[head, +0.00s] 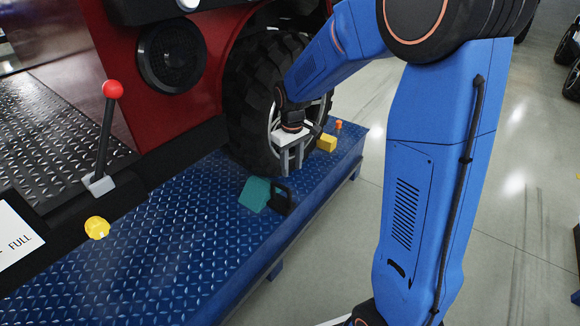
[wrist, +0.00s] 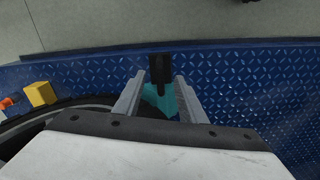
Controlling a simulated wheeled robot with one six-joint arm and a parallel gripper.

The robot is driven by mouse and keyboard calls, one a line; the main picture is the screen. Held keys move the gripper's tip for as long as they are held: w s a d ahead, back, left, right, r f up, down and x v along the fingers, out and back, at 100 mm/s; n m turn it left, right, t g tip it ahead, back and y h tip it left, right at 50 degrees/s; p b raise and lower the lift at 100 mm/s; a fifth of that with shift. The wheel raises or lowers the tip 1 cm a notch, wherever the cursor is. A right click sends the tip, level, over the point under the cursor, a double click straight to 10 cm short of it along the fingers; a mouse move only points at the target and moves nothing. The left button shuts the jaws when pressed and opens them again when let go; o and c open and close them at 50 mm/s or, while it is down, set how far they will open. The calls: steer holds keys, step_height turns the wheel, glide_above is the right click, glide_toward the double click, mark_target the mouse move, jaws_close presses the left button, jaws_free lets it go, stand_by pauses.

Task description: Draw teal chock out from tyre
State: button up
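The teal chock (head: 256,194) stands on the blue tread-plate deck at the near foot of the black tyre (head: 246,110). I cannot tell whether it touches the rubber. Its black handle (head: 284,198) points to the right, towards the deck's edge. My gripper (head: 291,170) is pointed down, above and just behind the handle, with its two grey fingers apart. In the wrist view, the black handle (wrist: 160,68) and part of the teal chock (wrist: 162,102) show between the open fingers. The fingers do not appear to touch the handle. The gripper body hides part of the tyre there.
A yellow block (head: 327,142) and a small orange item (head: 338,126) sit farther along the deck. A red-knobbed lever (head: 106,130) and a yellow knob (head: 97,228) are at the left. The red vehicle body (head: 165,100) overhangs the deck. Open floor lies to the right.

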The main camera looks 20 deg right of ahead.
steer(key=w+f, duration=0.1)
glide_toward(290, 208)
steer(key=f, duration=0.4)
steer(key=w+f, duration=0.1)
steer(key=f, duration=0.2)
steer(key=shift+d, duration=0.15)
stand_by(0.4)
jaws_close()
steer(key=shift+w, duration=0.1)
steer(key=shift+r, duration=0.3)
stand_by(0.5)
